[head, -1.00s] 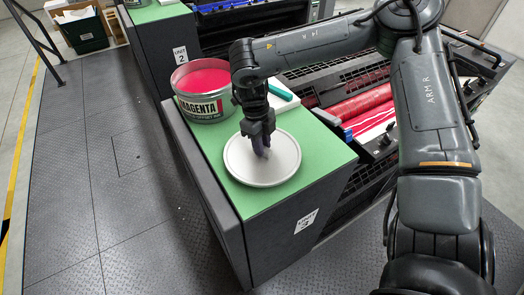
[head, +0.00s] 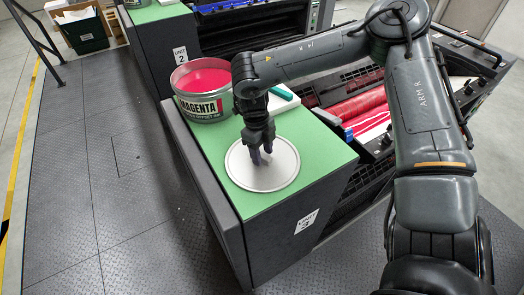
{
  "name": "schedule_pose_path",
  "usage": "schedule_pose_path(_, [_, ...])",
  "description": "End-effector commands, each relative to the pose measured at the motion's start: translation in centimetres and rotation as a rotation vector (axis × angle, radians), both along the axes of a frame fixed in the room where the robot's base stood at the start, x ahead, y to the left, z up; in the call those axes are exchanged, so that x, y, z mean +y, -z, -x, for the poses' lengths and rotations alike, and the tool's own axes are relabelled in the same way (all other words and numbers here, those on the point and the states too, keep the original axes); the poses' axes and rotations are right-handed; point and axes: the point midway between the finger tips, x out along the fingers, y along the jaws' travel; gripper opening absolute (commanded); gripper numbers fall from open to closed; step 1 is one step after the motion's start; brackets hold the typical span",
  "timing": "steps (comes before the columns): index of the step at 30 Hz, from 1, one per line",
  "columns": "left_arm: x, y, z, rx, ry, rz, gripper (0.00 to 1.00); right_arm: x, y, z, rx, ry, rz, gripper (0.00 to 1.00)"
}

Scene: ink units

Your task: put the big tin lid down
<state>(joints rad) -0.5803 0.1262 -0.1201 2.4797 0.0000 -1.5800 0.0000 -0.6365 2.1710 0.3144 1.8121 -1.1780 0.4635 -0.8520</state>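The big tin lid (head: 262,178), a round pale grey disc with a raised rim, lies flat on the green top of the unit 3 cabinet (head: 327,157), near its front left. My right gripper (head: 261,157) points down over the middle of the lid, its dark fingertips a little apart with lid surface showing between them. Whether the fingertips touch the lid is hard to tell. The open magenta ink tin (head: 203,108) stands behind the lid on the same top. My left gripper is out of view.
A white item with a teal tool (head: 284,92) lies behind my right gripper. Press rollers (head: 360,103) are to the right of the cabinet. Green surface is free right of the lid. The cabinet's left edge drops to the floor plates (head: 120,200).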

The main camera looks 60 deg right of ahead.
Motion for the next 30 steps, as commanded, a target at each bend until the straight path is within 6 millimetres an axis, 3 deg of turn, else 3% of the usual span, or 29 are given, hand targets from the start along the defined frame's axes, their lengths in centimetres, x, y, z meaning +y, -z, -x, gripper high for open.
schedule_pose_path(10, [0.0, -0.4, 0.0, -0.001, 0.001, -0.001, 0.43, 0.0, -1.3, -0.2, -0.002, 0.000, 0.001, 0.50])
schedule_pose_path(24, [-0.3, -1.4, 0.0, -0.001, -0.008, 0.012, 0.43, -0.2, -9.4, -1.4, -0.003, 0.001, 0.003, 0.50])
schedule_pose_path(30, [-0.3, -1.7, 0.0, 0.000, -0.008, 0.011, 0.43, -0.3, -11.5, -1.7, -0.001, 0.001, 0.001, 0.50])
